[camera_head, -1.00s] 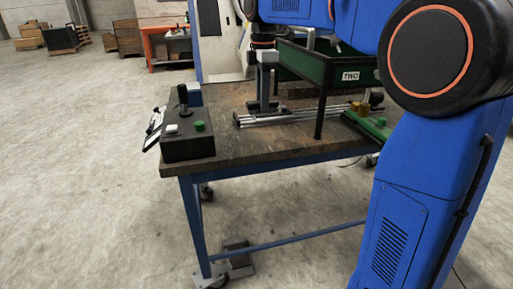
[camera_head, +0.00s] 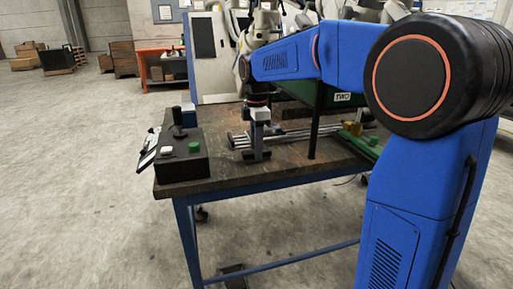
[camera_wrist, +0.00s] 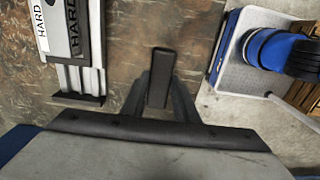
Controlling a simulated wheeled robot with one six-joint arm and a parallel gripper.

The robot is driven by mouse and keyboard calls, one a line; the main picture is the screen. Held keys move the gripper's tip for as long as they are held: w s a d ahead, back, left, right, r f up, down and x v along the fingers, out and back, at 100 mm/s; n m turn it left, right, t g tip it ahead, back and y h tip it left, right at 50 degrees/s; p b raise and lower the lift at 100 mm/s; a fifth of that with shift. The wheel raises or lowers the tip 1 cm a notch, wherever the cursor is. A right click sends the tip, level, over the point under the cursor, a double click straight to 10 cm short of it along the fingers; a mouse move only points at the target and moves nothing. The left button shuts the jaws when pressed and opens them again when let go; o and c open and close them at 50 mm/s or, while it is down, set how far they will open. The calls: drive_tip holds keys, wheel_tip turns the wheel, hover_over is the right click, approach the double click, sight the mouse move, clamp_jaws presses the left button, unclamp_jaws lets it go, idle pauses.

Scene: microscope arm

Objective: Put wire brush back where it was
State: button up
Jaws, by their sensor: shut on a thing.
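My gripper (camera_head: 257,143) is over the workbench (camera_head: 230,178), in front of the silver rods and near the bench's front edge. In the wrist view my gripper (camera_wrist: 160,85) is shut on a dark, narrow block, which looks like the end of the wire brush (camera_wrist: 160,75). Its bristles do not show. I cannot tell whether it touches the bench top. In the wrist view, silver bars with labels reading "HARD" (camera_wrist: 62,28) lie to the left of the gripper, apart from it.
A black control box (camera_head: 180,160) with a joystick and green button stands at the bench's left. A dark green bin marked "TWO" (camera_head: 343,98) stands on posts at the right. Silver rods (camera_head: 285,134) lie behind the gripper. Bare bench lies between box and gripper.

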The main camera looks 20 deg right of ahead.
drive_tip(key=o, duration=1)
drive_tip(key=shift+f, duration=0.1)
wheel_tip(320, 180, up, 12)
drive_tip(key=s+d+f+m+t, duration=0.1)
drive_tip(key=s+d+f+m, duration=0.15)
drive_tip(key=s, duration=0.35)
drive_tip(key=s+d+f+m+t, duration=0.1)
drive_tip(key=s+f+m, duration=0.15)
drive_tip(key=s, duration=0.35)
drive_tip(key=s+d+f+m, duration=0.1)
drive_tip(key=s+m, duration=0.3)
drive_tip(key=s, duration=0.2)
drive_tip(key=s+f+m+t, duration=0.1)
drive_tip(key=s+f+m, duration=0.2)
drive_tip(key=s+f, duration=0.2)
drive_tip(key=s+d+f+m+t, duration=0.1)
drive_tip(key=s+f+m, duration=0.2)
drive_tip(key=s+f, duration=0.2)
drive_tip(key=s+d+f+m, duration=0.1)
drive_tip(key=s+f+m, duration=0.2)
drive_tip(key=s+f, duration=0.1)
drive_tip(key=shift+s+d+f+t, duration=0.25)
drive_tip(key=shift+s+f+t, duration=0.15)
drive_tip(key=shift+s, duration=0.3)
